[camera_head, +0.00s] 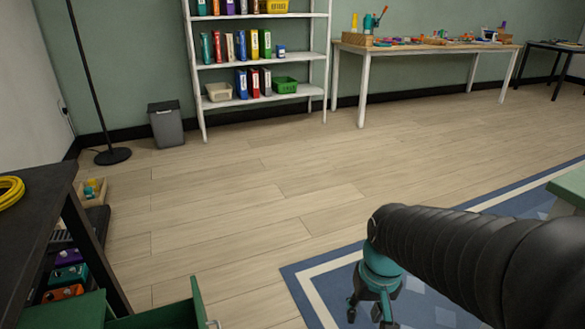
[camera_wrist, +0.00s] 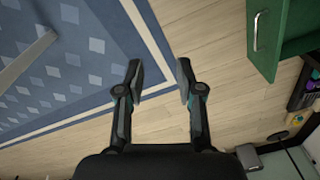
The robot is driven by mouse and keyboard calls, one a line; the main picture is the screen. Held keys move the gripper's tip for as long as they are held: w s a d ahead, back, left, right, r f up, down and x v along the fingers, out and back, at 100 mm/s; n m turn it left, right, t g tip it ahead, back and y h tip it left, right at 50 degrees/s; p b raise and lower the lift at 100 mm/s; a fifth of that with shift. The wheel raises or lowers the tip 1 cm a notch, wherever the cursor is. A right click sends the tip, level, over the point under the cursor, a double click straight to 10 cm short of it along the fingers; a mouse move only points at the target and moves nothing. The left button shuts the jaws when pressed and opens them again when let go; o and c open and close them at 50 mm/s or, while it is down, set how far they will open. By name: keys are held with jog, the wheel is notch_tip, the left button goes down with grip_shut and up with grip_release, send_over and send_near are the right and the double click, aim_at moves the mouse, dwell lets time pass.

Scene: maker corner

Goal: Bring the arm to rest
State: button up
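My arm reaches in from the right edge of the head view, with my gripper (camera_head: 376,308) hanging down over the blue rug (camera_head: 335,290). In the wrist view my gripper (camera_wrist: 160,78) shows its two fingers apart with nothing between them. Wood floor and the rug's pale border lie beyond the fingertips there. The gripper touches nothing that I can see.
A green drawer (camera_head: 180,312) stands open at the lower left, beside a dark bench (camera_head: 40,205). A white shelf (camera_head: 255,60), a grey bin (camera_head: 166,125) and a table (camera_head: 400,48) stand at the back. The middle floor is clear.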

jog(key=s+d+r+t, duration=0.2)
jog(key=s+r+t, duration=0.2)
jog(key=r, duration=0.6)
jog(key=shift+s+t+h, duration=0.3)
jog(key=shift+s+t, duration=0.1)
jog(key=shift+s, duration=0.4)
